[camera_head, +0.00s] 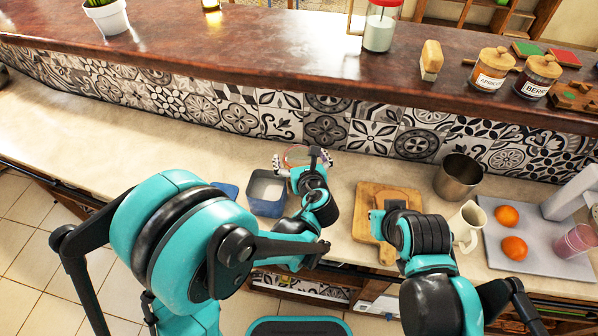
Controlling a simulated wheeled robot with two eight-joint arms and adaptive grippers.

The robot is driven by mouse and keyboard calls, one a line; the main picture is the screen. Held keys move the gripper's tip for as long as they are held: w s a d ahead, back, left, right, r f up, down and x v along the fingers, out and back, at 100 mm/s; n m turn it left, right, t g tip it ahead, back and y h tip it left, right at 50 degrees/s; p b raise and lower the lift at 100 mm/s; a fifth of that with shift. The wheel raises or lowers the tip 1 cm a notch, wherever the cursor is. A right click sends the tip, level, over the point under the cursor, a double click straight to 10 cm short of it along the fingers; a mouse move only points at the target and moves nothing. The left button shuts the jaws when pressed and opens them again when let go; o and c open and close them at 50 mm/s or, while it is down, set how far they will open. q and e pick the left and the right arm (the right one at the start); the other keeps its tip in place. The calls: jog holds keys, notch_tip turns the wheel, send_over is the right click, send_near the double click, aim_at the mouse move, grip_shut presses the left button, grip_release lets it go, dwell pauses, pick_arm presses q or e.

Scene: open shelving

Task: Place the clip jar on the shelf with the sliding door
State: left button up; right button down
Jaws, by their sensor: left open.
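My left gripper (302,161) is over the light counter near the tiled backsplash, with its fingers apart. A round, clear thing with a reddish rim (295,154) shows between and behind its fingers. It may be the clip jar, but the gripper hides most of it, and I cannot tell whether the fingers touch it. My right gripper (377,222) is over the front of a wooden board (366,196). My own arm hides most of it, so its fingers do not show clearly. I cannot make out a shelf with a sliding door.
A blue-grey square container (267,192) stands left of my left gripper. A metal pot (458,178), a cream mug (466,222) and a grey tray (548,262) with oranges stand to the right. The raised bar (250,50) holds labelled jars and a red-lidded jar (379,30). The left counter is clear.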

pick_arm(q)
jog(key=c, duration=1.9)
jog(key=shift+r, duration=0.15)
